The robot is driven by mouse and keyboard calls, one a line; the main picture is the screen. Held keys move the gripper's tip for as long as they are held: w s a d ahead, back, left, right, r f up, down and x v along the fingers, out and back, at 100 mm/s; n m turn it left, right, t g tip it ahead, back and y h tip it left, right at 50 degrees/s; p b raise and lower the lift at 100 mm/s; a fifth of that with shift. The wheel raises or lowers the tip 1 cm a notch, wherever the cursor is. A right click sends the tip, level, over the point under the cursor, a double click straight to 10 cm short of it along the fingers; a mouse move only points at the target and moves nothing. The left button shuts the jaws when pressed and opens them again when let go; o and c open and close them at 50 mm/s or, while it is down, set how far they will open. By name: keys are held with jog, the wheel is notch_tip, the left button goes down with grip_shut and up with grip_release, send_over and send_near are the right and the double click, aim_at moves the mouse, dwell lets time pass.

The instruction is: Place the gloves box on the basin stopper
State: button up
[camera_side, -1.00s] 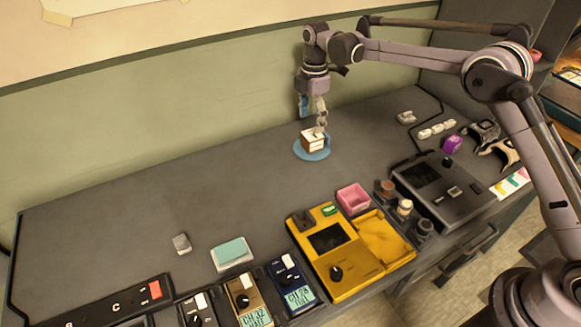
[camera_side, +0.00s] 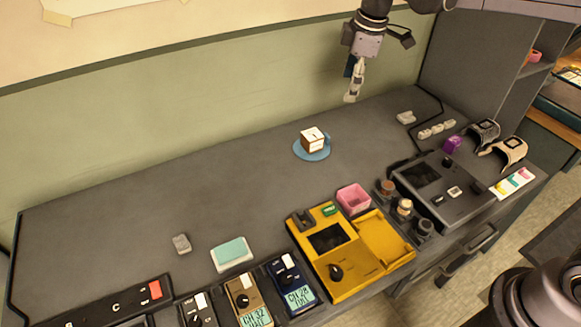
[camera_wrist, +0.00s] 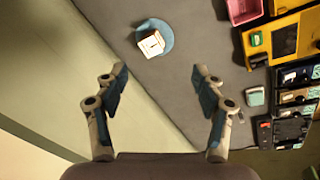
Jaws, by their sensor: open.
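The gloves box (camera_side: 312,138) is a small white and brown box. It rests on the basin stopper (camera_side: 301,152), a flat round blue disc on the dark counter. In the wrist view the box (camera_wrist: 151,44) also sits on the blue stopper (camera_wrist: 167,32), within its outline, with part of the disc showing around it. My gripper (camera_side: 352,97) is up in the air, to the right of and above the box, apart from it. In the wrist view my gripper (camera_wrist: 160,78) has its two fingers spread wide with nothing between them.
A yellow device (camera_side: 335,270) and a pink bin (camera_side: 353,197) stand to the front right of the stopper. A black device (camera_side: 436,195) is farther right. A teal-topped block (camera_side: 232,252) lies at the front left. The counter left of the stopper is clear.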

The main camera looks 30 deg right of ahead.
jog(key=s+d+f+m+t, duration=0.2)
jog(key=s+m, duration=0.4)
jog(key=s, duration=0.5)
jog(key=s+d+f+m+t, duration=0.2)
jog(key=s+m, duration=0.3)
jog(key=s, duration=0.7)
jog(key=shift+s+d+f+m+t, duration=0.3)
jog(key=shift+d+f+m+t, duration=0.1)
jog(key=shift+f, duration=0.25)
